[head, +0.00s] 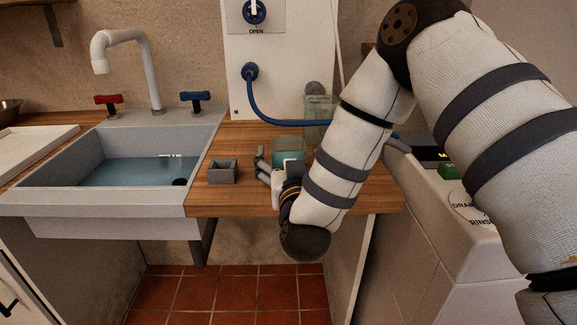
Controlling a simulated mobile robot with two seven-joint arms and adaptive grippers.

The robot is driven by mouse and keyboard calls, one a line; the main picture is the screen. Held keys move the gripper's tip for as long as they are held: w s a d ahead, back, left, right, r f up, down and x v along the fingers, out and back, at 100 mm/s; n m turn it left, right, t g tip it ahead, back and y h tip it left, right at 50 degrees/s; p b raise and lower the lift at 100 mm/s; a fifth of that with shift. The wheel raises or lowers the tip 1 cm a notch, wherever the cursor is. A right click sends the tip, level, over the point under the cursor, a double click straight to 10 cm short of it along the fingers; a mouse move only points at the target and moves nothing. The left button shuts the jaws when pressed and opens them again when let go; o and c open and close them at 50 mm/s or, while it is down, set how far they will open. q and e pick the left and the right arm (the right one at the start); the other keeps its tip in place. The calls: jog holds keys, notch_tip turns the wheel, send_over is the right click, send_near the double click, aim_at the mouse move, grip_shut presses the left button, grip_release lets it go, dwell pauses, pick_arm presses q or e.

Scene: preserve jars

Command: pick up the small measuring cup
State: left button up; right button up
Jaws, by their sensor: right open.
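My right gripper (275,165) is over the wooden counter, with its fingers pointing away from me. It is open. A translucent greenish vessel (288,145) stands just beyond the fingers, and its lower part is hidden by them. It may be the small measuring cup, but no markings can be made out. I cannot tell whether the fingers touch it. A small grey open-topped square box (222,174) sits on the counter to the left of the gripper, apart from it. My left gripper is not in view.
A sink (57,178) holding water is at the left, with a white tap (150,75). A clear labelled container (318,108) stands behind the greenish vessel. A blue hose (262,115) curves along the back. A white machine (420,220) is at the right. The wooden counter (235,198) is bare in front of the grey box.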

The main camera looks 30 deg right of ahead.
aim_at(287, 158)
jog(key=c, duration=1.3)
jog(key=shift+r, duration=0.15)
jog(key=r, duration=0.3)
jog(key=r+p, duration=0.1)
jog(key=shift+s+a+r, duration=0.15)
jog(key=shift+a+r, duration=0.15)
jog(key=shift+a, duration=0.1)
jog(key=s+a+r, duration=0.2)
jog(key=a, duration=0.2)
jog(key=s+a+r+p, duration=0.1)
jog(key=a+r, duration=0.2)
jog(key=a, duration=0.1)
jog(key=s+a+r+p, duration=0.1)
jog(key=s+a+r, duration=0.1)
jog(key=a+r, duration=0.1)
jog(key=shift+s+a+r, duration=0.15)
jog(key=shift+s+a, duration=0.15)
jog(key=shift+a, duration=0.25)
jog(key=o, duration=0.6)
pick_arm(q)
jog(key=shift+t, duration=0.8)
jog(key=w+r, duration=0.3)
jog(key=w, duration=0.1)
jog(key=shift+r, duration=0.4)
pick_arm(e)
jog(key=c, duration=0.6)
